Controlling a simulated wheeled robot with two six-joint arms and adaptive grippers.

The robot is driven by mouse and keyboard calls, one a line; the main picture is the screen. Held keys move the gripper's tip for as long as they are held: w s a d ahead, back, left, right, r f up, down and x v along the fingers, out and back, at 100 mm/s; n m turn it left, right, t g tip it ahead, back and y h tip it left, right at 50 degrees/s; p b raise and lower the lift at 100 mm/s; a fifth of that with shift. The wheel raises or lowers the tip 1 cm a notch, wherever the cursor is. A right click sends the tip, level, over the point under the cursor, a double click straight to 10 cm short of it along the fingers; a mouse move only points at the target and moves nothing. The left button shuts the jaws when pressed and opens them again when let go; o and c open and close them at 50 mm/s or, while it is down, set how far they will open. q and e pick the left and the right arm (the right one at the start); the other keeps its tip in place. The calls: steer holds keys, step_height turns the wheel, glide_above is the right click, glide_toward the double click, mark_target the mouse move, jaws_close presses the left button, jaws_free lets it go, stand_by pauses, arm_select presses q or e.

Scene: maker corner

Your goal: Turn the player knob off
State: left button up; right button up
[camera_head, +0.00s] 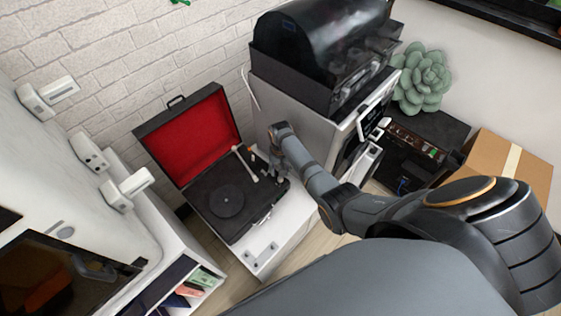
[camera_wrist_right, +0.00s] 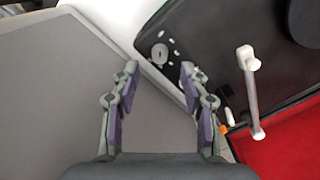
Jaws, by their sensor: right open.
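The player is an open black suitcase turntable with a red-lined lid (camera_head: 195,135) and a black platter (camera_head: 227,201), left of centre in the head view. In the right wrist view, a round grey knob (camera_wrist_right: 159,53) sits at the corner of its black deck (camera_wrist_right: 215,30), with small white marks beside it. My right gripper (camera_wrist_right: 159,72) is open and empty, its fingertips either side of and just short of the knob in that picture. In the head view the right gripper (camera_head: 280,172) is over the deck's right side and hides part of it. My left gripper is not in view.
The white tonearm (camera_wrist_right: 251,85) lies close to the right gripper. A white cabinet (camera_head: 290,95) with a black domed machine (camera_head: 320,40) stands close behind my right arm. A cardboard box (camera_head: 510,165) is at the right. White shelving (camera_head: 165,215) is at the left.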

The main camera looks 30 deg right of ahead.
step_height(320, 180, up, 7)
steer(key=shift+r, duration=0.2)
stand_by(0.4)
